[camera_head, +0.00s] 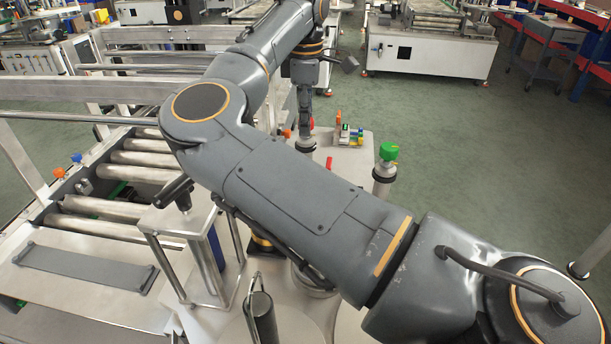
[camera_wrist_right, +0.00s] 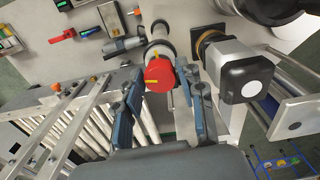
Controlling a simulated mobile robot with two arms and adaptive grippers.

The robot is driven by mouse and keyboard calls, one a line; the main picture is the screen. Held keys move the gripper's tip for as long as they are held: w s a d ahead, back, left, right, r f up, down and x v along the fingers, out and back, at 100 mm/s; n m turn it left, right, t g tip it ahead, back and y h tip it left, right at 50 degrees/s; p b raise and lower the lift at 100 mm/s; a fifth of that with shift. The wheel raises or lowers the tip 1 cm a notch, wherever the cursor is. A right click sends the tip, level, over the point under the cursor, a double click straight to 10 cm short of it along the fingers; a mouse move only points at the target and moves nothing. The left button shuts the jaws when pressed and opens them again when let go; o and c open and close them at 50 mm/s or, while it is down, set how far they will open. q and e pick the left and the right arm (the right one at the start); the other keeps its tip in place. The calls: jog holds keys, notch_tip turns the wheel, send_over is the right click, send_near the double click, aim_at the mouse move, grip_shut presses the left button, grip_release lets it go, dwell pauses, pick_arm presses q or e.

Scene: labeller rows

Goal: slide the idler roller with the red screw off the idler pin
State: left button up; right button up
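The idler roller (camera_head: 305,146) with the red screw stands on the pale machine top in the head view, mostly hidden behind my right gripper (camera_head: 304,116). In the right wrist view its red screw (camera_wrist_right: 158,75) shows as a round red knob with a yellow mark, and part of the roller body shows behind it. My right gripper's two blue-grey fingers are spread on either side of the red screw, with visible gaps. The fingers look open and empty. The idler pin is hidden. My left gripper is in neither view.
A post with a green knob (camera_head: 388,152) stands right of the roller. Small coloured parts (camera_head: 350,134) lie behind it. Conveyor rollers (camera_head: 140,173) lie to the left.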

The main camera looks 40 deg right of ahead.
grip_shut()
jog(key=shift+r, duration=0.1)
jog(key=shift+r, duration=0.1)
jog(key=shift+r+p, duration=3.05)
jog(key=shift+r, duration=1.15)
notch_tip(320, 180, up, 11)
jog(key=p, duration=0.8)
jog(key=shift+f, duration=0.15)
